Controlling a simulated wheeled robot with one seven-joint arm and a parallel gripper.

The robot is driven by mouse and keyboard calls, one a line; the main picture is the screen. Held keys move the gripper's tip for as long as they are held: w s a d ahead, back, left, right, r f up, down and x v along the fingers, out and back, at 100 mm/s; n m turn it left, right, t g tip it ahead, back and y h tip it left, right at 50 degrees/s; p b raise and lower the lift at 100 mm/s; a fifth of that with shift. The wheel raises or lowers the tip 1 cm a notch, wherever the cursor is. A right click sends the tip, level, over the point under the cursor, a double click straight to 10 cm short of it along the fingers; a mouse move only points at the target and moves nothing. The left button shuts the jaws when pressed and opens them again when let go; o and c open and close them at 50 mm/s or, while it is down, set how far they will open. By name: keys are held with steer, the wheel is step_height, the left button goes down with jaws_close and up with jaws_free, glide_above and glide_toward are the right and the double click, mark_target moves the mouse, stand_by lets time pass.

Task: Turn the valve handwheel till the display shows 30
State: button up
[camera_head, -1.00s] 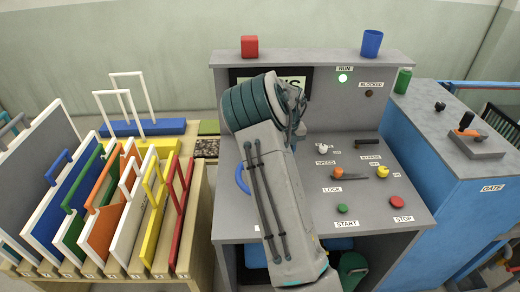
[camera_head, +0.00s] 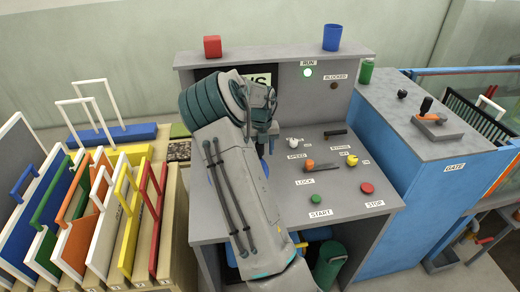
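The display (camera_head: 262,79) on the console's upright back panel is mostly hidden behind my arm; only a pale corner with part of a letter shows, and no number can be read. The valve handwheel cannot be made out for certain; a small blue piece (camera_head: 265,168) shows beside my arm over the console top, and I cannot tell what it belongs to. My gripper (camera_head: 264,150) is over the left part of the console, pointing down, partly hidden by my own wrist. Its fingers are too small and dark to judge, and I see nothing held.
The console desk (camera_head: 345,215) bears a green START button (camera_head: 315,199), a red STOP button (camera_head: 367,188) and an orange lever (camera_head: 310,164). Coloured panels stand in a rack (camera_head: 165,245) at left. A blue GATE cabinet (camera_head: 440,205) stands at right.

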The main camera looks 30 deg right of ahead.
steer(key=shift+w+a+r, duration=0.1)
steer(key=shift+w+a, duration=0.05)
steer(key=shift+a, duration=0.1)
steer(key=shift+r, duration=0.25)
step_height(320, 180, up, 13)
steer(key=b, duration=0.2)
steer(key=shift+d, duration=0.1)
